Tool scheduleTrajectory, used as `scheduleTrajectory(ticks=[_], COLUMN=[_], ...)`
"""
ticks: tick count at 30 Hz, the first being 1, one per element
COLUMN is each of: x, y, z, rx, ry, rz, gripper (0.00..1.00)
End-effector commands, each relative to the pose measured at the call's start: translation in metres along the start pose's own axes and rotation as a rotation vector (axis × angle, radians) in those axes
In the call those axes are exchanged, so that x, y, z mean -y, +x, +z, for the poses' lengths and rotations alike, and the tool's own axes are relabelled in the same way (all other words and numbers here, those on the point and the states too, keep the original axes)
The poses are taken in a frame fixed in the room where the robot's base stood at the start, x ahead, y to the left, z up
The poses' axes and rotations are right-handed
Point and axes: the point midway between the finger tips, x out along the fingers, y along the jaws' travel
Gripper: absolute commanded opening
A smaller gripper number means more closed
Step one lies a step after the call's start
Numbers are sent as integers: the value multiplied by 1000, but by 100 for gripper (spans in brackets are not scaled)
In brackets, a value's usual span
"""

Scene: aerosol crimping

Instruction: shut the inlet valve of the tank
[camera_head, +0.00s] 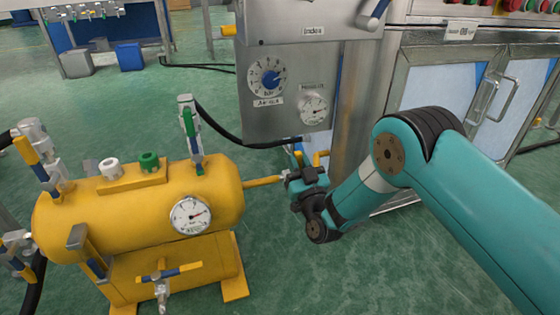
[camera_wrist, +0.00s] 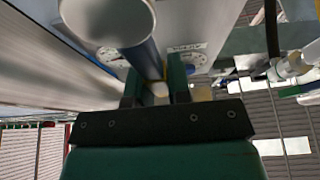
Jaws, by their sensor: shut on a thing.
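The yellow tank (camera_head: 140,200) stands at the left in the head view, with a pressure gauge (camera_head: 191,214) on its side. A yellow inlet pipe (camera_head: 263,181) runs right from it to a fitting beside my gripper (camera_head: 298,160). A small yellow part (camera_head: 321,158), apparently the inlet valve's handle, shows just right of my fingers. In the wrist view my gripper (camera_wrist: 155,92) is closed on a narrow part, with yellow showing between the fingers. My gripper and wrist hide most of the valve, so its angle cannot be told.
A grey panel (camera_head: 286,75) with a dial and gauge stands behind my gripper. A black hose (camera_head: 225,127) runs from the tank's top valve (camera_head: 190,135) towards it. Green floor lies open around the tank.

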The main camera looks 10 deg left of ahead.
Motion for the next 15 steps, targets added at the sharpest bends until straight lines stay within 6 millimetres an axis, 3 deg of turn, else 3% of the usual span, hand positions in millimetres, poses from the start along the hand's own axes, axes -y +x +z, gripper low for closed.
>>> scheduleTrajectory(ticks=[15], x=[-13], y=[0], z=[-4], rx=[-8], ry=[39], rz=[26], gripper=[0])
